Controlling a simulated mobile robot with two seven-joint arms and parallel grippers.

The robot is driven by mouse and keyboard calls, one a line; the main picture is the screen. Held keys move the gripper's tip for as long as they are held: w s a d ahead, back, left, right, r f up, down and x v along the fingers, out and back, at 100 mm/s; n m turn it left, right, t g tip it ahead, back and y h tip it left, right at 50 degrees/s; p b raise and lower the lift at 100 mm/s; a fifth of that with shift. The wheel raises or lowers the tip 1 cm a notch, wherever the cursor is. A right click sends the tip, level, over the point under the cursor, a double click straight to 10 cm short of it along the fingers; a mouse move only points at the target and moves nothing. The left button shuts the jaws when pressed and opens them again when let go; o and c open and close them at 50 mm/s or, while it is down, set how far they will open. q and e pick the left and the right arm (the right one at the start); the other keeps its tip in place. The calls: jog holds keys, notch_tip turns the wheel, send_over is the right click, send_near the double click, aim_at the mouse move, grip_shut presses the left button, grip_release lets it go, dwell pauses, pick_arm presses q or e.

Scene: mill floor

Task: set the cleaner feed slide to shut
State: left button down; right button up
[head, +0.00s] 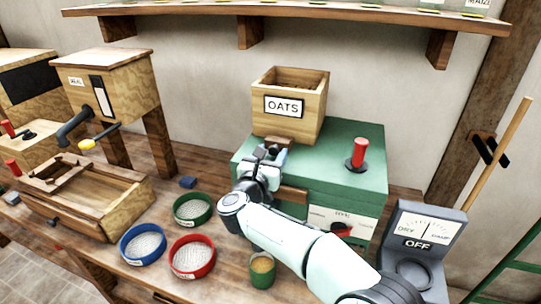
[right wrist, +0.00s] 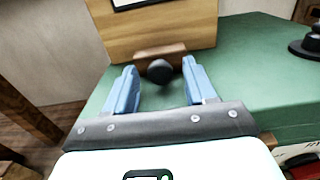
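The cleaner is a green box (head: 345,150) with a wooden hopper (head: 312,112) labelled OATS on top. At the hopper's foot is a wooden feed slide (head: 279,141), partly hidden by my gripper in the head view. The slide (right wrist: 143,56) shows in the right wrist view with a round dark knob (right wrist: 160,71) on its front. My right gripper (head: 267,156) is in front of the slide, its blue fingers (right wrist: 157,82) apart on either side of the knob, with gaps to both. I cannot tell how far the slide is out. My left gripper is not in view.
A red-handled lever (head: 358,154) stands on the cleaner. A grey meter (head: 417,246) reading OFF is at the right. Green (head: 193,209), blue (head: 142,244) and red (head: 192,257) sieves and a green cup (head: 262,269) occupy the bench near my right arm.

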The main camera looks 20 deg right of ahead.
pick_arm(q)
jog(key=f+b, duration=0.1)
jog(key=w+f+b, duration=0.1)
jog(key=b, duration=0.1)
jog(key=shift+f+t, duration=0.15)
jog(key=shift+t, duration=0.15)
pick_arm(e)
jog(key=v, duration=1.3)
jog(key=shift+s, duration=0.2)
jog(key=shift+a, duration=0.15)
